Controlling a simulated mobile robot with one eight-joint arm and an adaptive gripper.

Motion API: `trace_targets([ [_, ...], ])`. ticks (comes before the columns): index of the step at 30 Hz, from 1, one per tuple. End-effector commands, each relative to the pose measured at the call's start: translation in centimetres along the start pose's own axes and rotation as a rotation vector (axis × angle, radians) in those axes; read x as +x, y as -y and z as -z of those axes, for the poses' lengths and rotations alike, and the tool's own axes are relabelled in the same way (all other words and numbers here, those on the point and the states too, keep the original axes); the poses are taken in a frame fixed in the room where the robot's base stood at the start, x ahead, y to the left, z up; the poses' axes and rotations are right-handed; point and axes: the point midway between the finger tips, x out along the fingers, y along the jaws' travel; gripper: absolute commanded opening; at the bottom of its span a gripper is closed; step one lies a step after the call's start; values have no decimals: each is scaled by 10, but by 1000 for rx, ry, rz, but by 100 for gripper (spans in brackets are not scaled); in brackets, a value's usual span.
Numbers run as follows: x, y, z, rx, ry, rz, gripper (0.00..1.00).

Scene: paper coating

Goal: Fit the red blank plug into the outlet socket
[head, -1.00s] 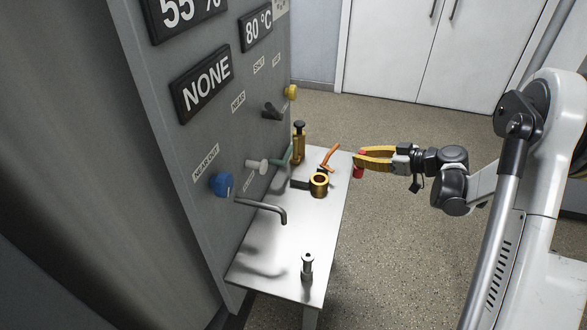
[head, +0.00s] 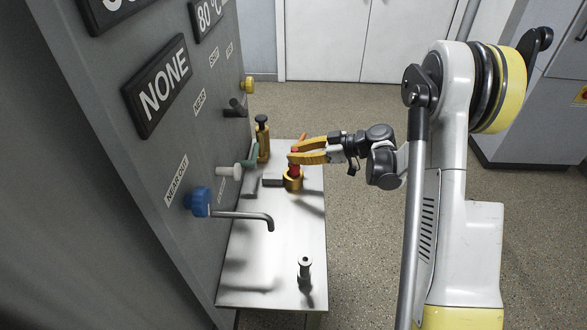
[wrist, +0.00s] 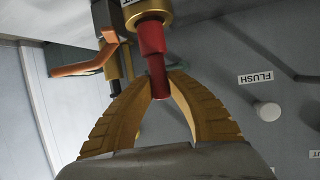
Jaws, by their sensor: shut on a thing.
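The red blank plug (wrist: 152,40) is pinched between the yellow fingertips of my gripper (wrist: 160,82) by its narrow end. Its wider end points at the brass ring of the outlet socket (wrist: 146,12) and overlaps it in the wrist view. In the head view, the plug (head: 295,169) stands about upright over the brass socket (head: 292,182), below the fingertips of my gripper (head: 293,157). The plug's lower end is hidden by the rim, so I cannot tell how far it is inside.
An orange lever (wrist: 86,68) is close beside the socket. A brass cylinder with a black knob (head: 262,138) stands behind it. A bent spout (head: 248,215), blue knob (head: 199,202) and small metal post (head: 305,272) are nearer. The metal table (head: 250,290) is mostly clear in front.

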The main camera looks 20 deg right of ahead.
Motion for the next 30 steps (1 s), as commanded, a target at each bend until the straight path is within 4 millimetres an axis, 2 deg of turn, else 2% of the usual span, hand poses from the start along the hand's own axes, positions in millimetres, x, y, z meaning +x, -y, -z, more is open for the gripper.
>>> trace_targets([
  [4, 7, 1, -7, 0, 0, 0, 0],
  [11, 20, 1, -38, 0, 0, 0, 0],
  [22, 21, 1, -41, 0, 0, 0, 0],
  [23, 20, 1, -40, 0, 0, 0, 23],
  [24, 20, 1, -40, 0, 0, 0, 35],
  [30, 20, 1, -40, 0, 0, 0, 36],
])
